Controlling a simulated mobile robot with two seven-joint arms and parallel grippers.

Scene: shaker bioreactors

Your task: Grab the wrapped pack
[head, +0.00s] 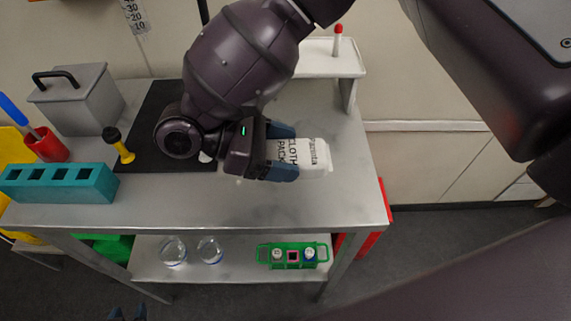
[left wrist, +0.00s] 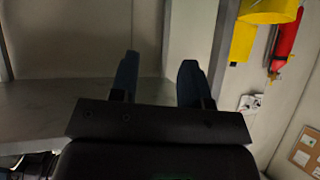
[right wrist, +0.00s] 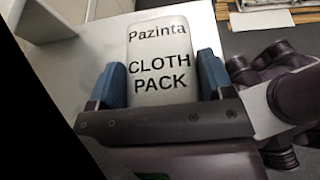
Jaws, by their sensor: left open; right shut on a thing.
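The wrapped pack (head: 314,156) is white with black "Pazinta CLOTH PACK" lettering. It is over the right part of the steel bench top. My right gripper (head: 287,152) is shut on it, with a blue finger on each side. The right wrist view shows the pack (right wrist: 160,65) between both fingers (right wrist: 161,90). I cannot tell whether the pack touches the bench. My left gripper (left wrist: 156,78) is open and empty in the left wrist view. Only its blue fingertips (head: 127,314) show at the bottom edge of the head view.
The bench (head: 220,215) holds a teal rack (head: 60,184), a grey lidded box (head: 85,102), a red cup (head: 47,146), a black mat (head: 150,105) and a yellow-and-black tool (head: 118,145). A white raised shelf (head: 310,58) stands behind. Glassware (head: 173,252) and a green rack (head: 265,255) are below.

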